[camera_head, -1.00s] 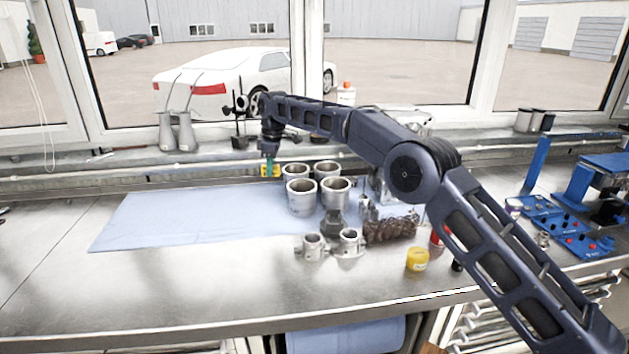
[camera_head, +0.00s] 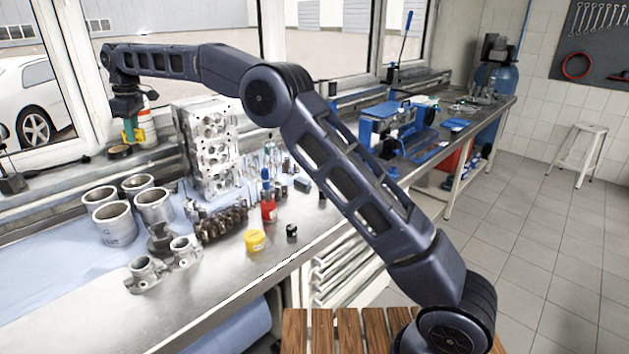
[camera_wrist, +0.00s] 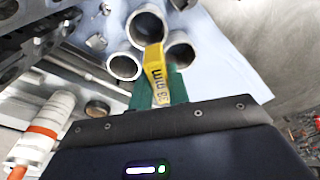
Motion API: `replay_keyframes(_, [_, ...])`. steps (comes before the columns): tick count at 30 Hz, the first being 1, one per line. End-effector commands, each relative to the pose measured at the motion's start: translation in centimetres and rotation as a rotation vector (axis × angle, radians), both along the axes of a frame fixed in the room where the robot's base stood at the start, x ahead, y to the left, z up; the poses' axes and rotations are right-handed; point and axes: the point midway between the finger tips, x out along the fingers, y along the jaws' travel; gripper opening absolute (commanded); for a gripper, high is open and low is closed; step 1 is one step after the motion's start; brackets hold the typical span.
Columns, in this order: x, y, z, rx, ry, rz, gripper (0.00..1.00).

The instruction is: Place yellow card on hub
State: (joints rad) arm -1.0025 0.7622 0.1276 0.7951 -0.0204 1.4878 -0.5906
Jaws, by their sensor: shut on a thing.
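My gripper (camera_head: 130,130) is raised near the window sill, left of the engine head (camera_head: 208,145) in the head view. Its green fingers (camera_wrist: 172,86) are shut on the yellow card (camera_wrist: 155,68), which has dark lettering, in the wrist view. The card is held above the bench, and I cannot make it out in the head view. I cannot pick out a hub in either view.
Several metal cylinders (camera_head: 114,224) stand on a blue mat (camera_head: 35,260). A white bottle (camera_head: 147,128) stands behind my gripper.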

Motion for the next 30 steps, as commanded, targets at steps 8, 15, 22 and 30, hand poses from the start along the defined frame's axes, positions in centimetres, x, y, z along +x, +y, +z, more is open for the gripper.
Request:
replay_keyframes(8, [6.9, -9.5, 4.5, 0.001, -0.002, -0.227, 0.0])
replay_keyframes(15, [12.4, -18.5, 5.9, -0.001, -0.001, -0.4, 0.0])
replay_keyframes(22, [17.3, -26.9, 4.6, -0.001, 0.001, -0.513, 0.0])
replay_keyframes(30, [21.8, -36.5, 1.8, -0.001, 0.0, -0.608, 0.0])
